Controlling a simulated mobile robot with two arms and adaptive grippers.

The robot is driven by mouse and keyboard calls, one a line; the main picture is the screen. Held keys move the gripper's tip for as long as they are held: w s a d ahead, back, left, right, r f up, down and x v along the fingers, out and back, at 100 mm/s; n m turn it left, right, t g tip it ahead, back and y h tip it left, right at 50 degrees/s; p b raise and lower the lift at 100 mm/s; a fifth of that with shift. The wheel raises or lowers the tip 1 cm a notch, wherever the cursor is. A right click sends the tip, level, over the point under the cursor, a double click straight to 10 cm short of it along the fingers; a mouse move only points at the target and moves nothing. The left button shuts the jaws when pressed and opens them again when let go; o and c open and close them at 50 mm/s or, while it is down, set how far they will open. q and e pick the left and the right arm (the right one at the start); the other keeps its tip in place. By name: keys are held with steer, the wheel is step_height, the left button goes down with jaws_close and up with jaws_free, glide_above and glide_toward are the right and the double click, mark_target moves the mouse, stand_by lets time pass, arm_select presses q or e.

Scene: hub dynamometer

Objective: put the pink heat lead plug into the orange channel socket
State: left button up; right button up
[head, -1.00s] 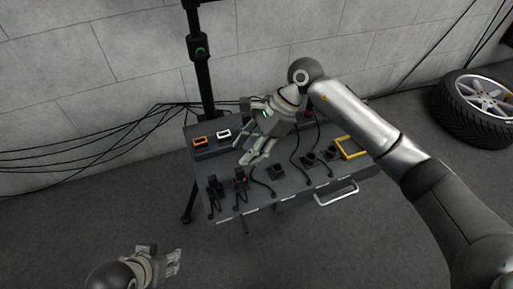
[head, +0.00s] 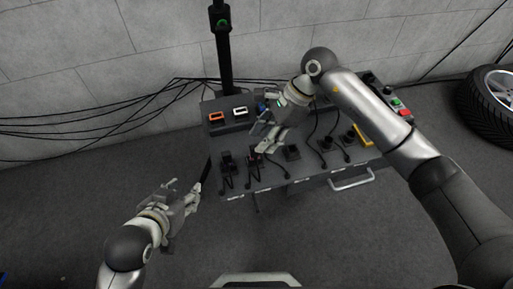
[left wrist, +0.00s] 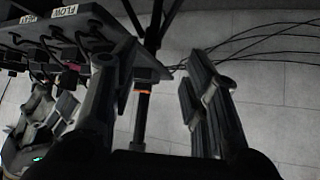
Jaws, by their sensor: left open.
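The orange channel socket (head: 217,117) is a rectangular frame at the left end of the bench's raised back box. It also shows in the left wrist view (left wrist: 147,84), just beyond the gap between my left fingers. A small pink-red patch, likely the heat lead plug (head: 254,156), shows among the dark plugs on the bench top. A pink patch also shows in the left wrist view (left wrist: 72,69). My left gripper (head: 200,183) is open and empty, left of the bench's front. My right gripper (head: 263,138) is over the bench, above the plug row; its fingertips are partly unclear.
A white-framed socket (head: 240,111) stands right of the orange one. Dark plugs with black leads line the bench front (head: 292,153). A black post (head: 224,60) rises behind. A handle (head: 352,181) juts from the front. A wheel stands far right. Floor left of the bench is clear.

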steer(key=shift+b+x, duration=0.7)
steer(key=shift+x, duration=0.5)
steer(key=shift+b+x, duration=0.85)
steer(key=shift+x, duration=0.25)
arm_select(q)
steer(key=w+d+r+t+h, duration=0.1)
steer(key=w+d+r+t, duration=0.1)
steer(key=r, duration=0.5)
steer(key=w+d+r+t+h, duration=0.1)
steer(key=w+r+t+h, duration=0.1)
steer(key=w+r+t, duration=0.2)
steer(key=shift+w+d+r+t, duration=0.3)
steer(key=shift+d+r+t, duration=0.05)
steer(key=shift+r+t, duration=1.2)
arm_select(e)
steer(key=shift+f, duration=0.1)
arm_select(q)
steer(key=shift+f, duration=0.1)
arm_select(e)
steer(key=shift+c, duration=0.4)
jaws_close()
arm_select(q)
steer(key=shift+f, duration=0.1)
